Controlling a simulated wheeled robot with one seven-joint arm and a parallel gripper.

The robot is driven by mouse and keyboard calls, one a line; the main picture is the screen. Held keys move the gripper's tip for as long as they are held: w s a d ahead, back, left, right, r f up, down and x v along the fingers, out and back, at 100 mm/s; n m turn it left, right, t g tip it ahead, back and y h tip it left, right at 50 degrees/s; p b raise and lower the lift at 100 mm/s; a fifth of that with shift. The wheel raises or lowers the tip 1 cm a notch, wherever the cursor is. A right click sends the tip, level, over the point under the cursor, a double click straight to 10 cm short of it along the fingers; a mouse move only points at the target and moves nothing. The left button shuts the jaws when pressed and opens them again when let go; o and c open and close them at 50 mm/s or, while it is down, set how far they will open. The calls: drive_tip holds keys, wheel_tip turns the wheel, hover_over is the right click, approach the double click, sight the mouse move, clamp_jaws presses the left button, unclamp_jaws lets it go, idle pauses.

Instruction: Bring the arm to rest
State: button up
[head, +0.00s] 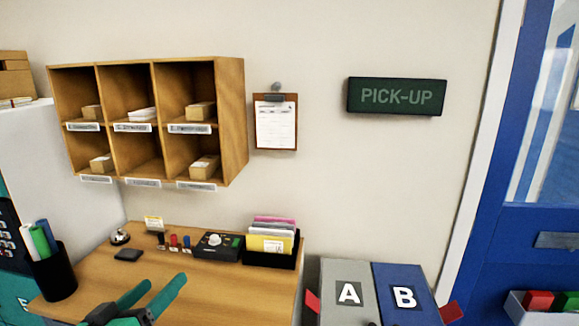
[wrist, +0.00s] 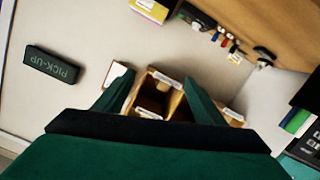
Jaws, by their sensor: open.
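My gripper (head: 150,296) shows at the bottom left of the head view, in front of the wooden desk (head: 200,283). Its two green fingers are apart and nothing is between them. In the wrist view my gripper (wrist: 158,100) is also open and empty, with the wooden wall shelf (wrist: 152,98) beyond the fingers. That view is turned nearly upside down. The gripper does not appear to touch anything.
A black cup of markers (head: 55,275) stands at the desk's left. A black control box (head: 216,246), stampers, a bell (head: 120,237) and a card holder (head: 270,245) line the back. Boxes A (head: 348,272) and B (head: 405,275) stand at right. A shelf (head: 236,120) hangs above.

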drive_tip(key=d+f+n+y, duration=0.15)
drive_tip(key=d+f, duration=0.25)
drive_tip(key=f, duration=0.5)
drive_tip(key=d+f+n+y, duration=0.15)
drive_tip(key=d+f, duration=0.25)
drive_tip(key=f, duration=0.4)
drive_tip(key=s+d+f+n, duration=0.1)
drive_tip(key=s+d+f, duration=0.2)
drive_tip(key=f, duration=0.3)
drive_tip(key=s+d+f, duration=0.3)
drive_tip(key=f, duration=0.2)
drive_tip(key=s+d+f+m+g+y, duration=0.1)
drive_tip(key=s+d+f, duration=0.25)
drive_tip(key=s, duration=0.35)
drive_tip(key=s+d+f+y, duration=0.1)
drive_tip(key=s+d+f, duration=0.25)
drive_tip(key=s, duration=0.25)
drive_tip(key=s+d+r+m+h, duration=0.1)
drive_tip(key=s+d+m, duration=0.1)
drive_tip(key=s, duration=0.6)
drive_tip(key=s+d+r+m+h, duration=0.1)
drive_tip(key=s+d+m, duration=0.2)
drive_tip(key=s, duration=0.5)
drive_tip(key=shift+d+r+t, duration=0.25)
drive_tip(key=shift+r+t, duration=0.05)
drive_tip(key=shift+r, duration=0.1)
